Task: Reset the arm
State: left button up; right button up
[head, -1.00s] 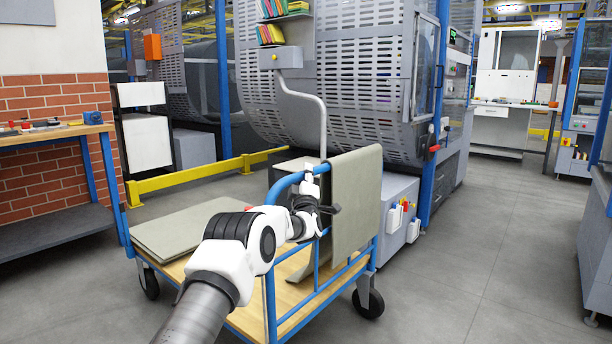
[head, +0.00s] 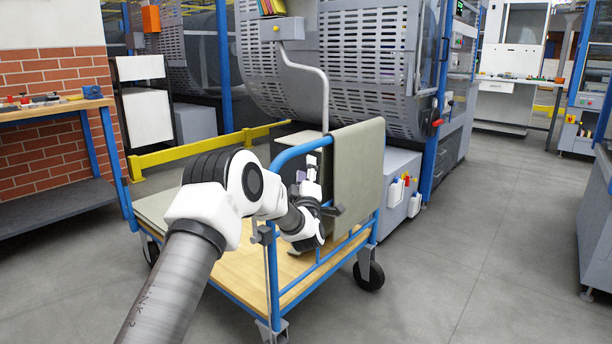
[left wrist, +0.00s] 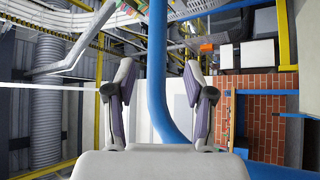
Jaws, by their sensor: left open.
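My left arm reaches in from the bottom left over a blue-railed cart. My left gripper (head: 308,170) is beside the cart's rail, with its fingers pointing up, partly hidden by the wrist. In the left wrist view the two grey-and-purple fingers (left wrist: 158,85) stand apart, with no held object visible. A blue rail (left wrist: 157,60) shows in the gap between them in that view; I cannot tell whether it touches them. My right gripper is not in view.
The cart (head: 237,303) has a wooden deck, with a grey-green sheet (head: 358,180) hanging over its rail and another flat sheet (head: 160,206) at the left. A large grey machine (head: 345,65) stands behind. A workbench (head: 50,108) is at the left. The floor at the right is clear.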

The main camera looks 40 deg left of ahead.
pick_arm(q)
jog(key=shift+v, duration=0.9)
